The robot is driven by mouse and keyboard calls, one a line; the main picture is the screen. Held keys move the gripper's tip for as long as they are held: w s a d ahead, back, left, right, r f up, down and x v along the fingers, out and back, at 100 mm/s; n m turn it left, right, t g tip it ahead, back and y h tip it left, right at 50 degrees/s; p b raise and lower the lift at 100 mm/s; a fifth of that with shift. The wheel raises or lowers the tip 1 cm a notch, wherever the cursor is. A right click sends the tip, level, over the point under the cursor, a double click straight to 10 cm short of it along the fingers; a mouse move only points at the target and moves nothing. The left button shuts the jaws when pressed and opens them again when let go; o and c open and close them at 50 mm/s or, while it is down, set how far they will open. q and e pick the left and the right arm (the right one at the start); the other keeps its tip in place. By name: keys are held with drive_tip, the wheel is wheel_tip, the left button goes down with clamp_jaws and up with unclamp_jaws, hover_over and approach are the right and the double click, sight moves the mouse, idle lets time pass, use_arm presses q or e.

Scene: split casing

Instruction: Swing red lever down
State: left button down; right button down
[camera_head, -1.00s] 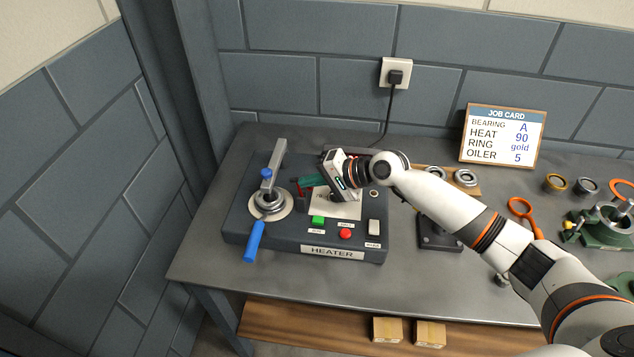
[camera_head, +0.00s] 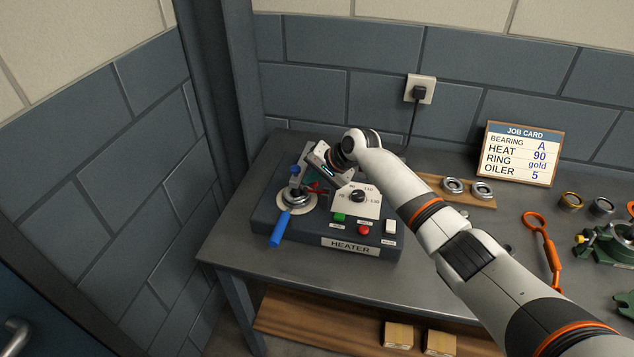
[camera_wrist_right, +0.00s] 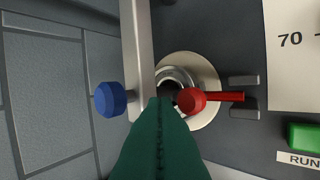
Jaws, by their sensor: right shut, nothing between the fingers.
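The red lever (camera_wrist_right: 220,97) has a round red knob and a short stem. In the wrist view its stem runs left from between two grey brackets, and the knob overlaps the metal ring on the heater. In the head view only a bit of the lever (camera_head: 316,188) shows beside my gripper. My right gripper (camera_head: 307,180) is shut and empty; its teal fingers (camera_wrist_right: 160,106) are beside the knob, on its left in the wrist view. I cannot tell whether they touch. My left gripper is not in view.
The heater (camera_head: 330,228) has a blue handle (camera_head: 280,229), a grey bar with a blue knob (camera_wrist_right: 110,99), a dial (camera_head: 357,196), and a green button (camera_head: 339,217) and red button (camera_head: 364,230). A job card (camera_head: 520,152) stands right. The table front (camera_head: 300,262) is clear.

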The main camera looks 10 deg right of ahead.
drive_tip(key=shift+w+a+g+h, duration=0.25)
drive_tip(key=shift+a+g+h, duration=0.2)
drive_tip(key=shift+h, duration=0.55)
drive_tip(key=shift+w+a+f+n+g+h, duration=0.15)
drive_tip(key=shift+f+g+h, duration=0.15)
drive_tip(key=shift+h, duration=0.35)
drive_tip(key=shift+f+n+g+h, duration=0.15)
drive_tip(key=shift+g+h, duration=0.2)
drive_tip(key=shift+h, duration=0.3)
drive_tip(key=shift+f, duration=0.1)
drive_tip(key=v, duration=1.2)
drive_tip(key=shift+a, duration=0.2)
